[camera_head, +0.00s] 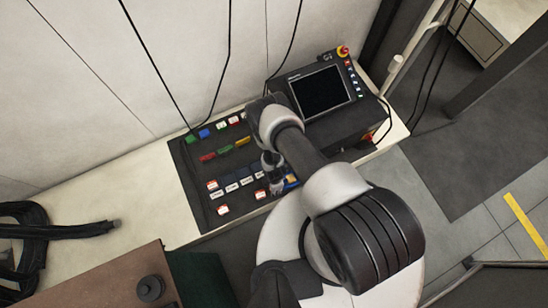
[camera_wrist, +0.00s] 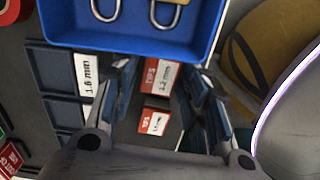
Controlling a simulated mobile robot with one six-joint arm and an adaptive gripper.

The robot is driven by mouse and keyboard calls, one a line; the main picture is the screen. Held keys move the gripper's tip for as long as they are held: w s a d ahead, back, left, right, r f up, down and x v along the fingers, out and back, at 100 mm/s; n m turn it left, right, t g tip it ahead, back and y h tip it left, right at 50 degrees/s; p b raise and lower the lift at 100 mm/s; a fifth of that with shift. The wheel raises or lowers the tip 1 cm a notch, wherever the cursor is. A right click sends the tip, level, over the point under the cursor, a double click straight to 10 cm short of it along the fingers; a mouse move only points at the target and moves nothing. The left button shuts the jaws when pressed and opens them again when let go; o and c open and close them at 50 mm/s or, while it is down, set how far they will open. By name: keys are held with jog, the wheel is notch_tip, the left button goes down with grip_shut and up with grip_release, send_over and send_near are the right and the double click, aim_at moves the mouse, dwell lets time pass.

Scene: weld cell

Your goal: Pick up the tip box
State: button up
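A tip box with a red and white "TIPS 1.2 mm" label (camera_wrist: 160,75) lies between the two fingers of my gripper (camera_wrist: 160,83) in the wrist view. The fingers are spread, with gaps visible on both sides of it. A smaller red and white tips label (camera_wrist: 153,122) shows just below it, nearer my palm. In the head view my gripper (camera_head: 275,178) points down over the front right part of the dark mat. A red and white item (camera_head: 260,194) shows beside it there. My arm hides part of the mat.
A blue tray (camera_wrist: 215,42) with padlocks lies just beyond the fingertips. Dark slots with a "1.6 mm" label (camera_wrist: 88,75) are at left. The dark mat (camera_head: 187,170) holds several labelled items. A controller with a screen (camera_head: 320,90) stands behind right. Black cables (camera_head: 45,230) lie at left.

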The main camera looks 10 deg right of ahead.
jog(key=c, duration=0.8)
